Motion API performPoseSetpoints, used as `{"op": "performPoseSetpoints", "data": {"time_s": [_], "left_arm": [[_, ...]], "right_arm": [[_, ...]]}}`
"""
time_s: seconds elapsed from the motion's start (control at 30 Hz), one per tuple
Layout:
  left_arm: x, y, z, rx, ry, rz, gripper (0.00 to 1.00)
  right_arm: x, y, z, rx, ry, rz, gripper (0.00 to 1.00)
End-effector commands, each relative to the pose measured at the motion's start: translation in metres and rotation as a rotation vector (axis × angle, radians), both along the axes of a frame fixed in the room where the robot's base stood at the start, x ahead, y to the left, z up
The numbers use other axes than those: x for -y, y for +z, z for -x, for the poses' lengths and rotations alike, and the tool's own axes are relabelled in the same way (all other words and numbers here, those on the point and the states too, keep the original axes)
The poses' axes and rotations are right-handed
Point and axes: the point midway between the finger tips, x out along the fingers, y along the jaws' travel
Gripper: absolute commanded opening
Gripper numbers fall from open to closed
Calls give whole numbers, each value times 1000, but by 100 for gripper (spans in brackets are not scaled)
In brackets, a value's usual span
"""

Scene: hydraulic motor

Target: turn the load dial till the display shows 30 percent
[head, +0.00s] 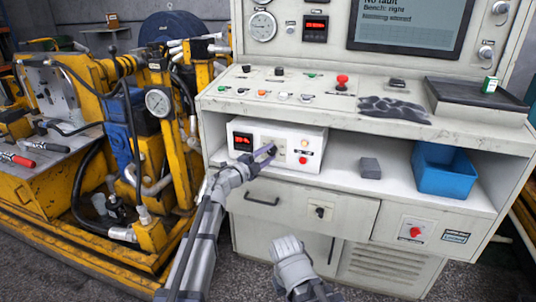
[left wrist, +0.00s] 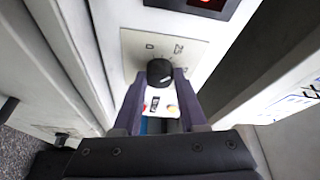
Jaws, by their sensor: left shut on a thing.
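The load dial (left wrist: 159,72) is a black round knob on a pale plate marked 0 and 25 in the left wrist view. A short white mark shows on its lower right side. My left gripper (left wrist: 160,85) has its two dark fingers on either side of the knob and is shut on it. In the head view my left gripper (head: 267,152) reaches the dial plate (head: 280,144) on the white box and covers the knob. The display (head: 242,141) glows red left of the dial; its digits are too small to read. My right gripper's fingers are not visible.
The white box (head: 312,136) stands on the bench shelf, with an orange and a red button right of the dial. A grey block (head: 370,168) and a blue bin (head: 444,170) are farther right. Yellow machinery (head: 160,150) stands left. Shelf space between box and bin is mostly clear.

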Motion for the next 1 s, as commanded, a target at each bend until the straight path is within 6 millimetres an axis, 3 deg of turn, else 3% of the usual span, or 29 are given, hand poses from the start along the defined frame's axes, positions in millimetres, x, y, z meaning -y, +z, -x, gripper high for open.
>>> {"op": "performPoseSetpoints", "data": {"time_s": [0.17,0.2,0.43,0.77,1.0], "left_arm": [[1,0,0,0,-1,1,0],[1,0,0,0,-1,1,46],[0,0,0,0,-1,1,71],[-2,0,2,-1,0,1,71],[-17,-2,22,-1,1,1,71]], "right_arm": [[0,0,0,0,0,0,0],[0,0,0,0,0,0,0],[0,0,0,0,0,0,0],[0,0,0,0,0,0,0],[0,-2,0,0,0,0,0]]}}
